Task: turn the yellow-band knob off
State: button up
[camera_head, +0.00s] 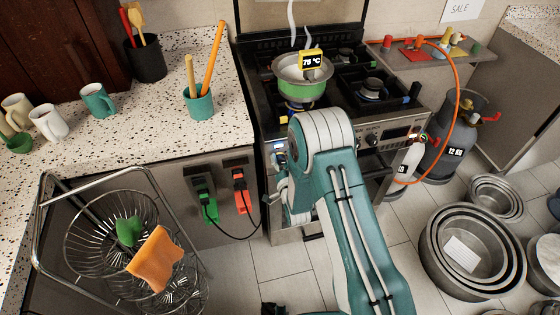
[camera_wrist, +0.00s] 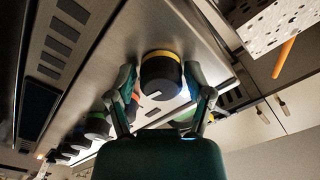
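The yellow-band knob (camera_wrist: 161,78) is a dark round knob on the stove's front panel in the wrist view. It has a yellow ring at its base and a short white mark on its face. My gripper (camera_wrist: 160,72) faces it with one finger on each side. The fingers are apart and the knob sits between them; I cannot tell whether they touch it. In the head view my arm hides most of the left part of the stove front, and I cannot make out this knob there.
More knobs (camera_wrist: 98,124) line the panel to the left in the wrist view. A dish rack (camera_head: 110,235), a gas cylinder (camera_head: 455,135) and stacked metal pans (camera_head: 470,250) stand nearby.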

jog(key=c, duration=0.4)
jog(key=shift+n, duration=0.3)
jog(key=n, duration=1.4)
jog(key=shift+n, duration=2.7)
